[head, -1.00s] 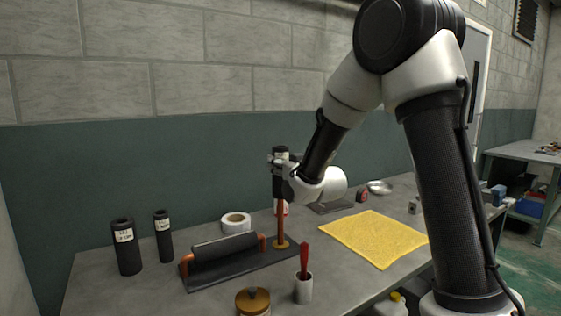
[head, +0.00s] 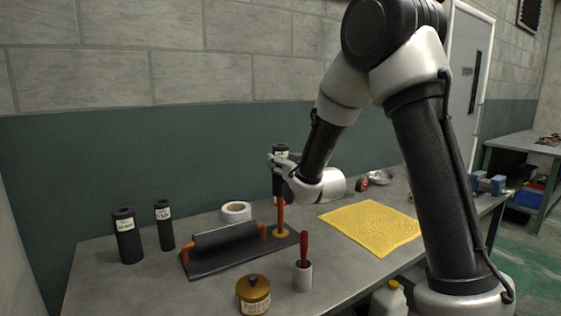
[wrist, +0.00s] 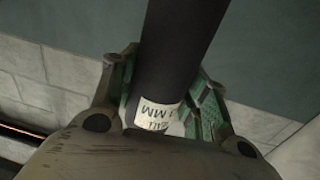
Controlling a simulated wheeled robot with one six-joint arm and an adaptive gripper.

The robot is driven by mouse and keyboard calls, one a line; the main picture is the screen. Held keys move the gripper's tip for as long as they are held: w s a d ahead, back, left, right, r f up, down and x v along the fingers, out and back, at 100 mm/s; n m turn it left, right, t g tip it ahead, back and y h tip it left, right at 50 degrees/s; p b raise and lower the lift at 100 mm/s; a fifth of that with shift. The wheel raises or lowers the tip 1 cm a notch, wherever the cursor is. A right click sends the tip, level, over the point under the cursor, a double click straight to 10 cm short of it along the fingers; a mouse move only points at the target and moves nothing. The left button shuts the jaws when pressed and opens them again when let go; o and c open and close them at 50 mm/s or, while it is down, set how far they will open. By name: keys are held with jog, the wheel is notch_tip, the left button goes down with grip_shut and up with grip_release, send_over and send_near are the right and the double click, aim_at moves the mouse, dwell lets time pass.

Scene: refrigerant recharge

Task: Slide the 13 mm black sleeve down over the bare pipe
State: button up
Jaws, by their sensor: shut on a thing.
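The labelled black sleeve (head: 281,150) stands upright in my gripper (head: 277,160), in line with the bare copper pipe (head: 281,217). The pipe shows below the sleeve, rising from a round brass-coloured base (head: 281,233). The sleeve's lower end meets the pipe, and the overlap inside it is hidden. My gripper is shut on the sleeve near its top. In the wrist view the green finger pads of my gripper (wrist: 163,88) flank the sleeve (wrist: 178,40), with its white "MM" label (wrist: 157,115) between them.
Two other labelled black sleeves, a wider one (head: 127,238) and a thinner one (head: 164,226), stand at the left. A red-handled tool (head: 304,248), brass-lidded jar (head: 254,290), white roll (head: 237,211) and yellow cloth (head: 371,228) are nearby.

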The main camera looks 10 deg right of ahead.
aim_at(284, 186)
jog(key=shift+f, duration=1.6)
jog(key=shift+f, duration=0.1)
jog(key=shift+f, duration=1.6)
jog(key=shift+s+f, duration=0.1)
jog(key=shift+f, duration=0.25)
jog(key=shift+f, duration=0.15)
